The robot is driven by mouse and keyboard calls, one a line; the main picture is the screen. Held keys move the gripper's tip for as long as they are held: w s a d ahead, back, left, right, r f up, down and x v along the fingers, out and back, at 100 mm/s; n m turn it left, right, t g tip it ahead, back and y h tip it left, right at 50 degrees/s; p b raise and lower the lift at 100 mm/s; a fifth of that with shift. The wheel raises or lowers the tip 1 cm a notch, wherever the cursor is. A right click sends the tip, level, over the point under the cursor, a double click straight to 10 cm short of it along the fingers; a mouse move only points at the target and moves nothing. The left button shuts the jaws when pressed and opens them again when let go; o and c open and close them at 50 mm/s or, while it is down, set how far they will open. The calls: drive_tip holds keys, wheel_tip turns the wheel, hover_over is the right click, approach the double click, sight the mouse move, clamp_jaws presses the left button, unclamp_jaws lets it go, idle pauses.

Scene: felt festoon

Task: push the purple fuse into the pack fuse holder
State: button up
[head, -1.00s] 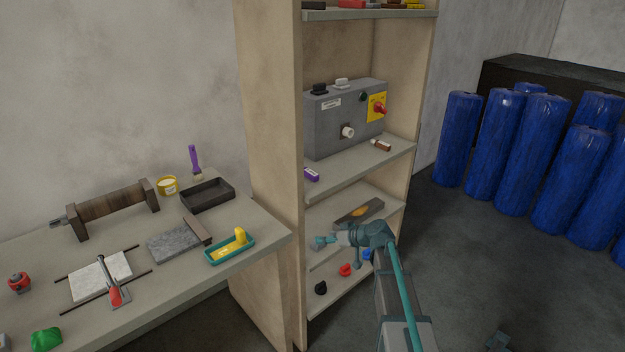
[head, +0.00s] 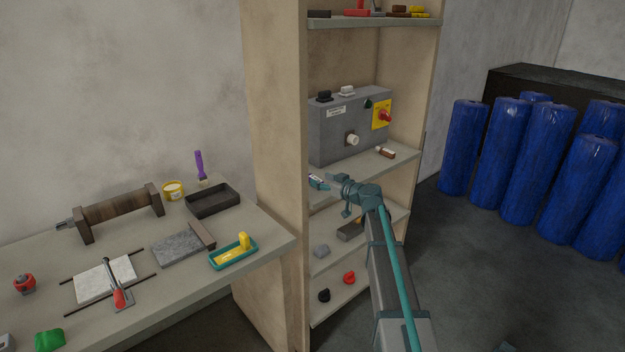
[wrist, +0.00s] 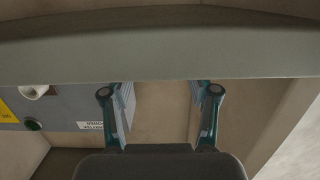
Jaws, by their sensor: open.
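My gripper (head: 317,182) is at the front left edge of the middle shelf (head: 345,180), in front of the spot where the purple fuse lay. The fuse is mostly or wholly hidden behind the fingers in the head view and does not show in the wrist view. My gripper (wrist: 160,100) is open in the wrist view, with nothing seen between its fingers. A grey box (head: 330,146) stands on that shelf with a round white fitting (head: 352,139) on its front. I cannot tell for certain that this fitting is the pack fuse holder.
A brown and white cylinder (head: 386,153) lies at the shelf's right. The box carries a red knob on a yellow plate (head: 382,115). The shelf edge (wrist: 160,50) crosses the wrist view. A side panel (head: 275,130) stands left of my gripper. Blue rolls (head: 510,150) stand right.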

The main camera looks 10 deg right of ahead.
sight(311, 175)
drive_tip(key=shift+p+x, duration=1.2)
drive_tip(key=shift+x, duration=1.6)
drive_tip(key=shift+s+a, duration=0.1)
clamp_jaws()
drive_tip(key=shift+s, duration=0.1)
drive_tip(key=shift+s+r+b, duration=0.25)
drive_tip(key=shift+r+b, duration=0.05)
drive_tip(key=shift+b, duration=0.2)
drive_tip(key=r+b, duration=0.1)
drive_tip(key=r, duration=0.2)
drive_tip(key=r+b, duration=0.1)
drive_tip(key=r, duration=0.2)
drive_tip(key=shift+d+r, duration=0.25)
drive_tip(key=shift+r, duration=0.05)
drive_tip(key=f+b+v, duration=0.3)
drive_tip(key=b+v, duration=0.1)
drive_tip(key=v, duration=1.5)
drive_tip(key=shift+s, duration=0.2)
drive_tip(key=shift+d, duration=0.1)
